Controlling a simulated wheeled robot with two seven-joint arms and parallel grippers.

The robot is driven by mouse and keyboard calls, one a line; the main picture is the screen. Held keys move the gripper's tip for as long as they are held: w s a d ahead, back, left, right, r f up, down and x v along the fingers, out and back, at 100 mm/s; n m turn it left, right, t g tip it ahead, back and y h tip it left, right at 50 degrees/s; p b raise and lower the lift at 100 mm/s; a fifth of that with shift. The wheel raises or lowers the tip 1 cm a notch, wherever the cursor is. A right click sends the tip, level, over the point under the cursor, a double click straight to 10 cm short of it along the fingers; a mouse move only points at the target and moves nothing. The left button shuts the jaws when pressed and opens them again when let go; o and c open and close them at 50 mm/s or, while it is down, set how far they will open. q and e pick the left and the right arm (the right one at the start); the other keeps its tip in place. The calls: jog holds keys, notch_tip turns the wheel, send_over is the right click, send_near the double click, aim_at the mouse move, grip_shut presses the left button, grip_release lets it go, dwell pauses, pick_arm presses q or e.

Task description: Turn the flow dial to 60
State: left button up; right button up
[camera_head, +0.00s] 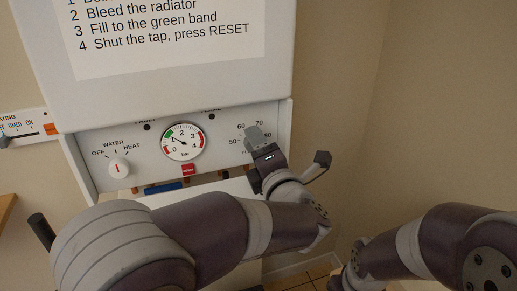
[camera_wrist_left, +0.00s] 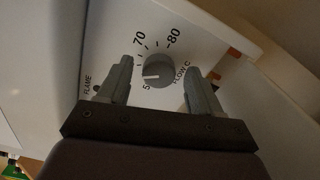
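The flow dial (camera_wrist_left: 157,72) is a round grey knob with a white pointer line on a white panel, in the left wrist view. The line points left, on the side of a partly hidden number starting with 5; the 60 mark is not visible there. My left gripper (camera_wrist_left: 160,88) is open, with one finger on each side of the knob and visible gaps between. My right gripper is out of view; only the right arm shows.
The panel of the white boiler (camera_head: 95,158) also holds a pressure gauge (camera_head: 183,142), a water/heat knob (camera_head: 119,168) and a red button (camera_head: 188,170). A blue-handled valve (camera_head: 163,186) sits below. A timer unit (camera_head: 25,128) is at left. Right of the boiler is bare wall.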

pick_arm(q)
jog(key=b+v, duration=0.3)
jog(key=v, duration=0.9)
jog(key=shift+s+d, duration=0.1)
jog(key=shift+s, duration=0.25)
